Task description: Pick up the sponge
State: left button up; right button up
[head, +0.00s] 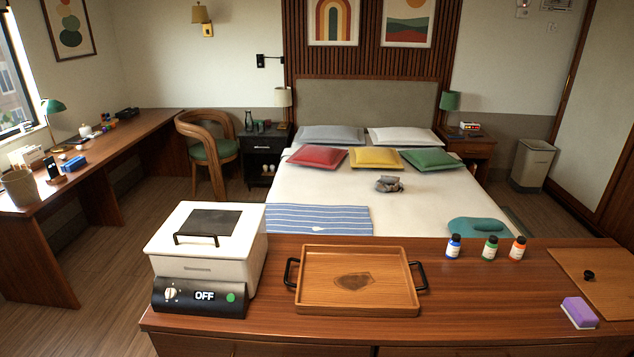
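A sponge (579,312), purple on top with a pale layer beneath, lies on the wooden counter (480,330) at the front right. It lies close to the counter's right side, in front of a wooden board with a black knob. Nothing covers it. Neither of my grippers shows in the head view.
A wooden tray (330,308) with black handles sits mid-counter, and a white appliance (205,245) reading OFF stands at the left. Blue (453,246), green (490,248) and orange (517,249) bottles stand behind. The counter left of the sponge is clear. A bed (420,205) lies beyond.

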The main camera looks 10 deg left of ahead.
aim_at(576, 308)
jog(key=l+z, duration=0.15)
jog(key=z, duration=1.25)
jog(key=i+j, duration=0.05)
jog(key=j, duration=0.05)
